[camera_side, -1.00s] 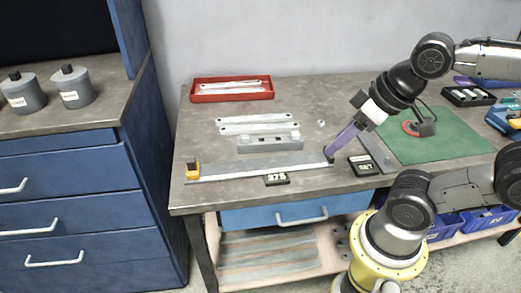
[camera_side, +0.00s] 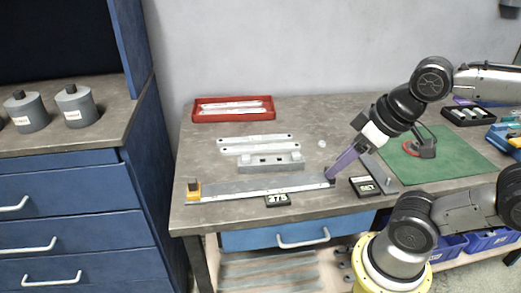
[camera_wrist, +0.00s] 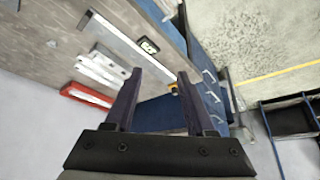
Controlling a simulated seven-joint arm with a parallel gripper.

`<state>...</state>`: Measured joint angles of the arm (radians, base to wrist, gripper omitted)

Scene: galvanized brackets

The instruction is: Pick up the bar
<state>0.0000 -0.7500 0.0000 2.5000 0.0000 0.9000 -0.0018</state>
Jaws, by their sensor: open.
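A long, flat grey bar (camera_side: 262,185) lies along the front of the bench, with a pale strip on its front edge. It also shows in the wrist view (camera_wrist: 115,38). A yellow block (camera_side: 194,190) stands at its left end, and a small dark block at its right end. My gripper (camera_side: 331,178) reaches down from the right with its purple fingers at the bar's right end. In the wrist view my gripper (camera_wrist: 158,75) is open, with nothing held between the fingers. Whether the fingertips touch the bar or the dark block, I cannot tell.
A "375" display (camera_side: 277,200) sits in front of the bar, and a "SET" box (camera_side: 366,186) to its right. Behind are a notched grey block (camera_side: 270,163), two holed strips (camera_side: 255,144) and a red tray (camera_side: 232,117). A green mat (camera_side: 455,160) lies right.

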